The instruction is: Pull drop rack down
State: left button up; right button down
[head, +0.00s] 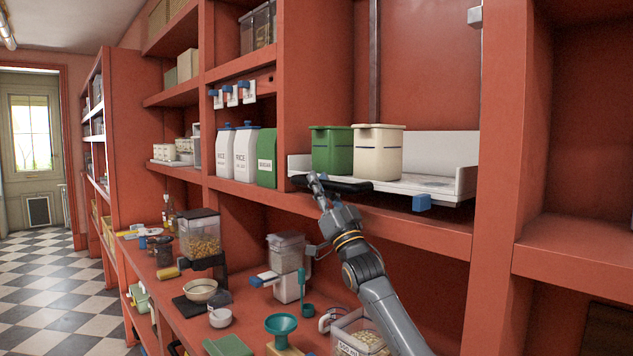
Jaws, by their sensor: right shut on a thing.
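The drop rack (438,187) is a white tray with raised sides, low in the red shelf bay right of the middle in the head view. A green canister (332,152) and a cream canister (377,154) stand upright on it. A black handle (350,186) runs along its front left edge, and a blue block (421,203) sits at its front right. My right gripper (314,184) reaches up from below and is shut on the handle near its left end. The gripper hides part of the handle. My left gripper is not in view.
White and green cartons (246,155) stand on the shelf just left of the rack. The counter below holds a grain dispenser (199,234), a second dispenser (287,264), a teal funnel (281,325) and a clear bin (358,335) near my right arm. A red upright (499,160) bounds the bay at right.

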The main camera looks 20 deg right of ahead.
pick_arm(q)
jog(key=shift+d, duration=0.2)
pick_arm(e)
jog(key=shift+w+a+f, duration=0.1)
jog(key=shift+w+f, duration=0.05)
jog(key=shift+f, duration=0.3)
jog(key=c, duration=1.2)
grip_release()
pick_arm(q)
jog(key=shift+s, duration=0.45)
pick_arm(e)
jog(key=shift+o, duration=0.3)
jog(key=shift+r, duration=0.2)
